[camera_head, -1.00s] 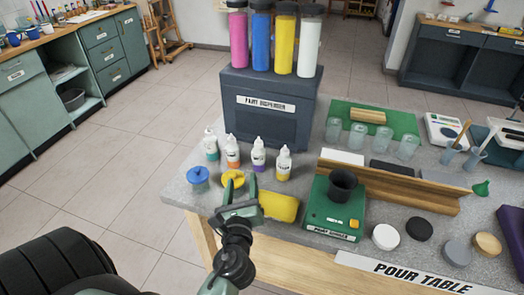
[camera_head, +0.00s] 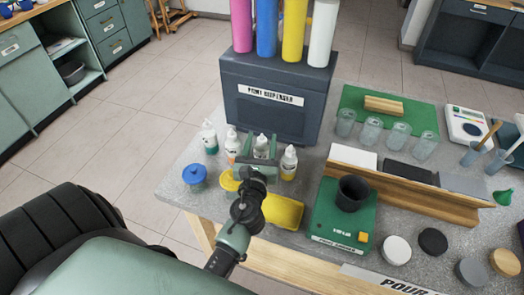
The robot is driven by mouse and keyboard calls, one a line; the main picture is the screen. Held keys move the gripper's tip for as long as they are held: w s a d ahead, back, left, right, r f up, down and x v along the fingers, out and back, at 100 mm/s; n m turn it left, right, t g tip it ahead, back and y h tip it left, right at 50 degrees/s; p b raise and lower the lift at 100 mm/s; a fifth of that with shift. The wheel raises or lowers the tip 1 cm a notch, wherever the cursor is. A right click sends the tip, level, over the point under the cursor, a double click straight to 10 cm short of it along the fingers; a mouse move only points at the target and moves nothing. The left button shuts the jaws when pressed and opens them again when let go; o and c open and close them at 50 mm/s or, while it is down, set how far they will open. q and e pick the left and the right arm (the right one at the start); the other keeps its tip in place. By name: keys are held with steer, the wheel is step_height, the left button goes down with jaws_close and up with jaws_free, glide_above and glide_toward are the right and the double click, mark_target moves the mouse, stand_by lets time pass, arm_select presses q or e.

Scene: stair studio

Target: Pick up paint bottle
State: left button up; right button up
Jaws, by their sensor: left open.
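Several small white paint bottles stand in a row on the grey table, in front of the paint dispenser. One has a teal base (camera_head: 210,138), one an orange base (camera_head: 232,146), and one a yellow base (camera_head: 288,164). Another bottle (camera_head: 261,146) shows its white upper part between the fingers of my left gripper (camera_head: 260,143); its lower part is hidden by the gripper. The left gripper is open, and I cannot tell whether a finger touches that bottle. My right gripper is not in view.
The dark paint dispenser (camera_head: 240,98) stands behind the bottles. A blue-lidded jar (camera_head: 195,176), a yellow lid (camera_head: 229,180) and a yellow sponge (camera_head: 284,212) lie near the left gripper. A green device with a black cup (camera_head: 352,192) stands to the right.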

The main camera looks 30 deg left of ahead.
arm_select(q)
steer(key=x, duration=0.4)
steer(key=shift+a+f, duration=0.1)
jaws_close()
stand_by(1.3)
